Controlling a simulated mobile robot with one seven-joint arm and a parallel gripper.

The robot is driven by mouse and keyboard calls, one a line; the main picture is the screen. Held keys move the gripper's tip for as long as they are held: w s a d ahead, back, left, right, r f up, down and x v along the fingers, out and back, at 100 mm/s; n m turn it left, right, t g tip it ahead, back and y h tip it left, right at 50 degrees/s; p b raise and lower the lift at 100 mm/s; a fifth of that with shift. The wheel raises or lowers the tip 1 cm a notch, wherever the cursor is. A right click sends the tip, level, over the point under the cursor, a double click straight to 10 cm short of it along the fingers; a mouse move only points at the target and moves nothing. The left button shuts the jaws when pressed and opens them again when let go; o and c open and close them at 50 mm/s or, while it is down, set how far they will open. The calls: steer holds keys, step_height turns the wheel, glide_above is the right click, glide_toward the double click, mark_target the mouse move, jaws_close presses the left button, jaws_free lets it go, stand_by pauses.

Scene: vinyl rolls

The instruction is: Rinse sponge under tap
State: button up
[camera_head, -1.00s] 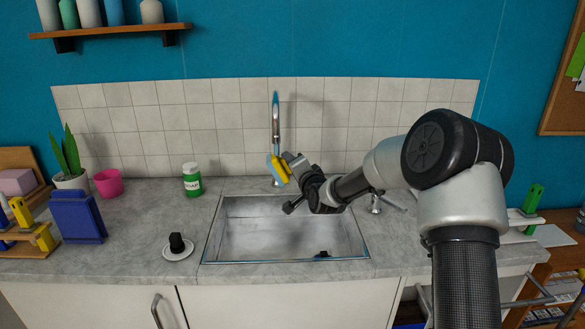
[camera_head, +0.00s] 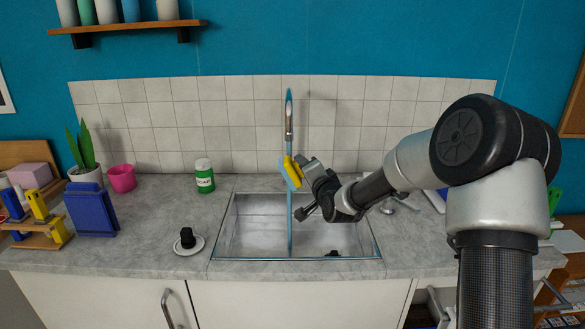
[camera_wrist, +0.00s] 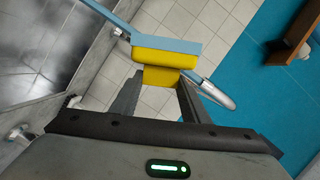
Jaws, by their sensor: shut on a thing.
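My gripper (camera_head: 303,166) is shut on a yellow and light-blue sponge (camera_head: 293,172) and holds it above the sink, in line with the tap. In the wrist view, the gripper (camera_wrist: 158,90) grips the sponge's yellow part (camera_wrist: 165,62), with the light-blue layer on its far side. The tap (camera_head: 289,122) has a tall silver spout behind the sink. A thin blue water stream (camera_head: 289,220) runs from the sponge down into the sink basin (camera_head: 250,225). The tap's silver end (camera_wrist: 215,93) also shows beside the sponge in the wrist view.
Left of the sink stand a green bottle (camera_head: 204,178), a pink cup (camera_head: 121,178), a plant, a blue block (camera_head: 92,210) and a black knob on a white dish (camera_head: 187,240). The counter in front of the bottle is mostly clear. A tiled wall rises behind.

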steer(key=shift+s+b, duration=0.35)
steer(key=shift+s, duration=1.6)
steer(key=s+r+p, duration=0.3)
steer(key=s+r, duration=0.3)
steer(key=shift+p, duration=0.3)
stand_by(0.5)
